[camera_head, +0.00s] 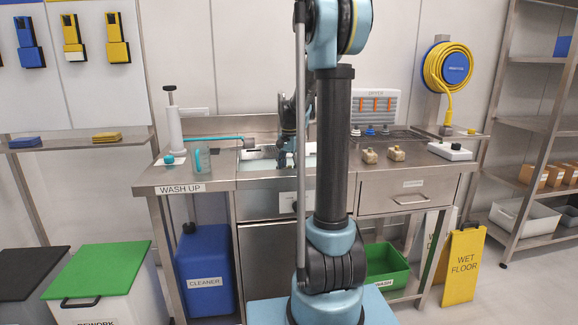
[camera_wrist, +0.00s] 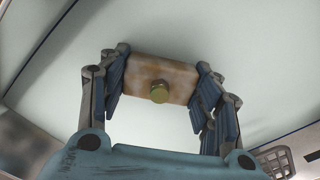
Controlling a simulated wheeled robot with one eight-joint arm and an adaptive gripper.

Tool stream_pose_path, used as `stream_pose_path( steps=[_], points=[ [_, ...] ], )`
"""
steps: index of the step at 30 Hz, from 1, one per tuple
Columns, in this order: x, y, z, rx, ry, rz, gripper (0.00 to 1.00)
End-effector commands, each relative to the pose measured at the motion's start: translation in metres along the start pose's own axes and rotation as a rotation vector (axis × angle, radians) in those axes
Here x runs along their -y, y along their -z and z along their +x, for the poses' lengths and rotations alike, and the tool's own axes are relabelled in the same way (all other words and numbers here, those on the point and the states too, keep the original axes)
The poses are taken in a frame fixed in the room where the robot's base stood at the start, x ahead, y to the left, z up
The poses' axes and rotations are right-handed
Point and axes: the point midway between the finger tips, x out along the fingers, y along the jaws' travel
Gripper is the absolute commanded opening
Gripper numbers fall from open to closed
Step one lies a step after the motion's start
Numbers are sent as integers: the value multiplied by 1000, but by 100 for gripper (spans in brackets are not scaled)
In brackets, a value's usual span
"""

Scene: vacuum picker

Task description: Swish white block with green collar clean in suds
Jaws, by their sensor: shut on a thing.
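My gripper (camera_wrist: 158,82) is shut on a block (camera_wrist: 178,72), with one finger at each end. The block is stained tan-brown over a paler face and has a round olive-brass stub on it. I see no clear white or green on it. Pale, whitish liquid or basin surface fills the wrist view behind it. In the head view my gripper (camera_head: 287,160) points down at the sink (camera_head: 254,154) in the counter, and the held block cannot be made out there. I cannot tell whether the block touches the liquid.
Two tan blocks with stubs, one (camera_head: 369,156) beside the other (camera_head: 396,153), stand on the counter right of the sink. A white box (camera_head: 450,151) sits at the right end. A dark grate (camera_wrist: 276,161) shows in the wrist view.

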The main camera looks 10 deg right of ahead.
Motion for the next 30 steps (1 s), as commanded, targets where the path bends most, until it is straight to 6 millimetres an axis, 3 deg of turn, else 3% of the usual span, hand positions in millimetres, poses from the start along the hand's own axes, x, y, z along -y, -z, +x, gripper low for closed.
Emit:
stream_pose_path(
  steps=[13,30],
  points=[
    [0,0,43,0,0,0,32],
    [0,0,50,0,0,1,32]
  ],
)
